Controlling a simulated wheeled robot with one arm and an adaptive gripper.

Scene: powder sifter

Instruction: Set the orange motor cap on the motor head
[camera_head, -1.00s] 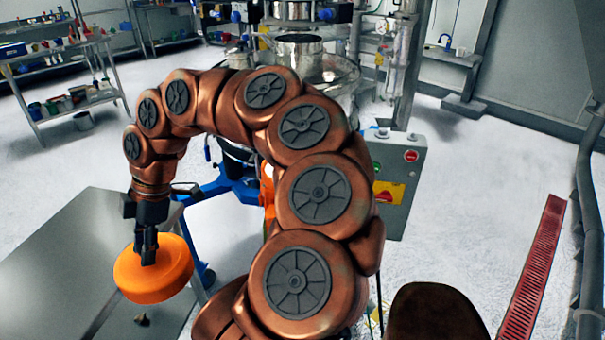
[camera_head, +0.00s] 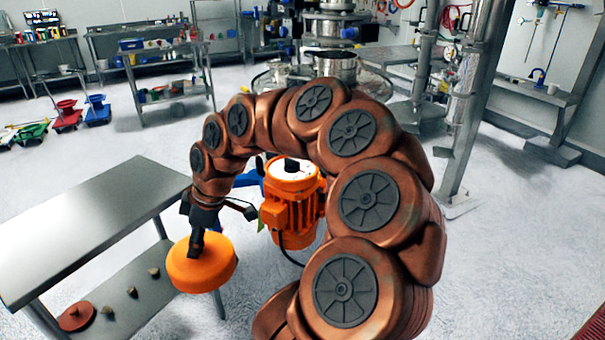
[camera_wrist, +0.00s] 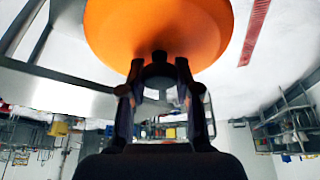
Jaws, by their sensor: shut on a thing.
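The orange motor cap (camera_head: 203,270) is a round, shallow dome held in the air beside the right end of a steel table. My gripper (camera_head: 196,252) is shut on it from above, and the cap hangs roughly level. In the wrist view the cap (camera_wrist: 160,28) fills the top, with the fingers of my gripper (camera_wrist: 158,75) meeting at its near side. The orange motor (camera_head: 291,208) stands upright to the right of the cap and farther back. The pale, flat motor head (camera_head: 291,170) shows on top, partly hidden by my arm.
The steel table (camera_head: 85,212) has a clear top at left; its lower shelf holds a red disc (camera_head: 76,317) and several small pieces. The metal sifter vessel (camera_head: 332,64) stands behind my arm. Steel posts (camera_head: 475,95) rise at right. White floor lies open around.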

